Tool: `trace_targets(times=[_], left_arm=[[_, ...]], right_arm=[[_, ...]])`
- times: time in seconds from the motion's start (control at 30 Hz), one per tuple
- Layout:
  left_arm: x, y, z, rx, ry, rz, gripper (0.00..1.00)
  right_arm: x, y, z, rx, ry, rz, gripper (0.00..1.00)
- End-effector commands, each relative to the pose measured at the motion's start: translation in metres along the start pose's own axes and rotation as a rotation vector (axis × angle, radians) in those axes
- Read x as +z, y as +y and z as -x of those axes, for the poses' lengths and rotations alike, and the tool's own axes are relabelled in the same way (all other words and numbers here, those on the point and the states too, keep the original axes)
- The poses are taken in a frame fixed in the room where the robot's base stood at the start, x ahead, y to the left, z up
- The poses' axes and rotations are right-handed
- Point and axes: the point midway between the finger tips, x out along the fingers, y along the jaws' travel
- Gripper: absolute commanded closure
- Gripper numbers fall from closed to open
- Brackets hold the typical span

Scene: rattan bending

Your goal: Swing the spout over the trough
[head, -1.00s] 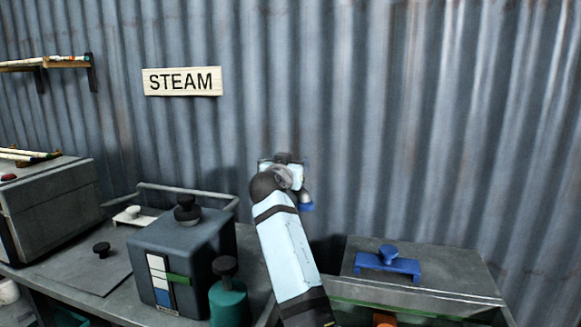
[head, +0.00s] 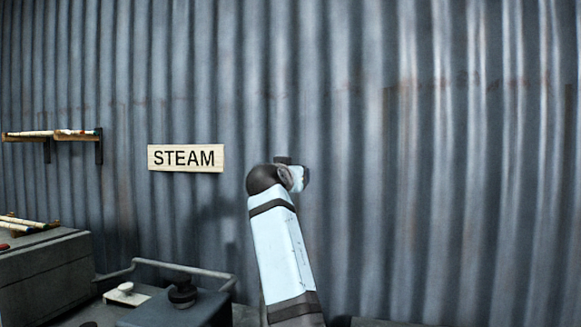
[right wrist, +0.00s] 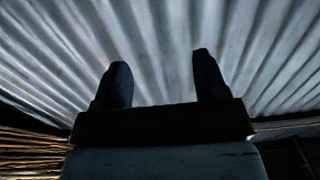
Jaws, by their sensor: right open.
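A grey bent pipe (head: 180,266), which may be the spout, runs behind a dark box (head: 175,312) with a black knob, low in the head view. I cannot tell for certain that it is the spout. No trough can be made out in either view now. My right gripper (right wrist: 161,62) is open and empty in the right wrist view, with the corrugated wall beyond its fingers. In the head view an arm of mine rises in the middle, right of the pipe, and its gripper is hidden or too small to tell. My left gripper is not seen.
A STEAM sign (head: 186,158) hangs on the corrugated wall (head: 420,180). A shelf with rods (head: 52,134) is at the left, above a grey box (head: 45,275). A white knob on a plate (head: 124,291) lies near the pipe. Tan rods (right wrist: 30,152) show in the right wrist view.

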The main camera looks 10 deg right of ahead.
Motion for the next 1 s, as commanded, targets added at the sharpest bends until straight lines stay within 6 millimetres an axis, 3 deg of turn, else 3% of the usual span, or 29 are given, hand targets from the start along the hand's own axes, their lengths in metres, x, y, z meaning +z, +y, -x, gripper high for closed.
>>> trace_targets(times=[0.2, 0.63, 0.77, 1.0], left_arm=[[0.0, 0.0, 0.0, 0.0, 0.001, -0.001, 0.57], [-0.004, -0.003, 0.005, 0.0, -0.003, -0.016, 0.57], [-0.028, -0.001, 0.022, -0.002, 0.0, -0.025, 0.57], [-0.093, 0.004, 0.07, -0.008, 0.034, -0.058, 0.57]], right_arm=[[-0.022, 0.0, 0.0, 0.0, 0.0, -0.001, 0.34], [-0.031, 0.0, 0.0, 0.0, 0.0, -0.001, 0.34], [-0.064, 0.0, 0.0, 0.0, 0.001, -0.001, 0.34], [-0.151, 0.0, 0.0, 0.0, 0.0, 0.0, 0.34]])
